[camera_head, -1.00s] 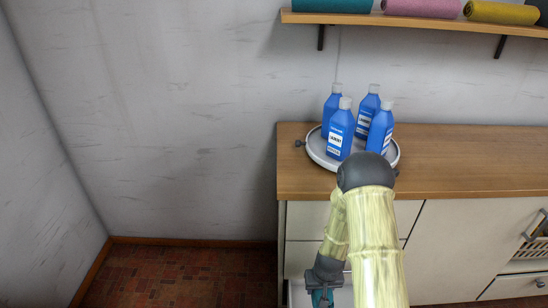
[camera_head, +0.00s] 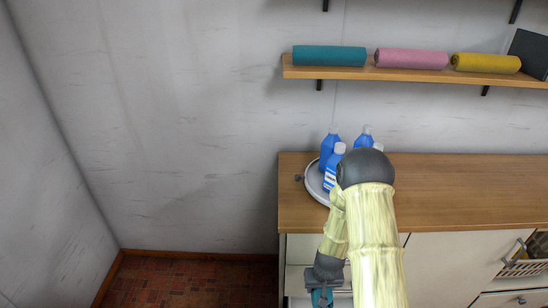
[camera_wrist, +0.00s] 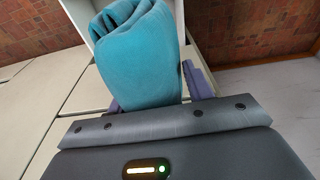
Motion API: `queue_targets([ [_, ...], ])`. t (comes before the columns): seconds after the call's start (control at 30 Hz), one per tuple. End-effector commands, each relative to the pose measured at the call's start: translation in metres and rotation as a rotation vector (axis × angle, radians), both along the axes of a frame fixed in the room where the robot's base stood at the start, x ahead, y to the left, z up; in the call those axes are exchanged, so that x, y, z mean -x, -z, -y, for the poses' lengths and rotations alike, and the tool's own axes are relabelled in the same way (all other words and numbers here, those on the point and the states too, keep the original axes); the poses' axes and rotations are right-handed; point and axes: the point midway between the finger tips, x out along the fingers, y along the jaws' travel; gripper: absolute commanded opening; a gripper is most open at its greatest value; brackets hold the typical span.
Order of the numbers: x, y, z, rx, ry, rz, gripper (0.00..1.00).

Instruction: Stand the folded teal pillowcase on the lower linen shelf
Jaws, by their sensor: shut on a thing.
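The folded teal pillowcase (camera_wrist: 138,55) is a rolled bundle that fills the upper middle of the wrist view. My gripper (camera_wrist: 155,88) is shut on it, with a purple finger on each side of the cloth. In the head view my gripper (camera_head: 322,296) hangs low in front of the cabinet, and only a small teal part of the pillowcase shows at the bottom edge. A wooden wall shelf (camera_head: 430,77) holds a teal roll (camera_head: 330,56), a pink roll (camera_head: 411,59) and a yellow roll (camera_head: 486,62).
A wooden-topped cabinet (camera_head: 470,185) stands below the shelf. Several blue bottles (camera_head: 327,150) stand on a round grey tray (camera_head: 315,188) there, partly behind my arm. A dark block (camera_head: 530,53) is at the shelf's right. A basket (camera_head: 522,268) sits at the cabinet's right.

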Motion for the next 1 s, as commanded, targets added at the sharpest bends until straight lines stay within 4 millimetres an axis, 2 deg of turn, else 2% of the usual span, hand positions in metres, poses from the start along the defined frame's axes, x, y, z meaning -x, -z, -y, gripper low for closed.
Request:
queue_targets([
  [0.03, -0.001, -0.018, 0.0, 0.0, 0.001, 0.002, 0.1],
  [0.1, -0.002, -0.029, 0.001, 0.001, 0.003, 0.002, 0.1],
  [0.7, -0.017, -0.116, 0.008, 0.001, 0.022, 0.002, 0.1],
  [0.83, -0.02, -0.13, 0.007, 0.0, 0.019, 0.002, 0.1],
  [1.0, -0.022, -0.135, 0.006, 0.0, 0.017, 0.002, 0.1],
])
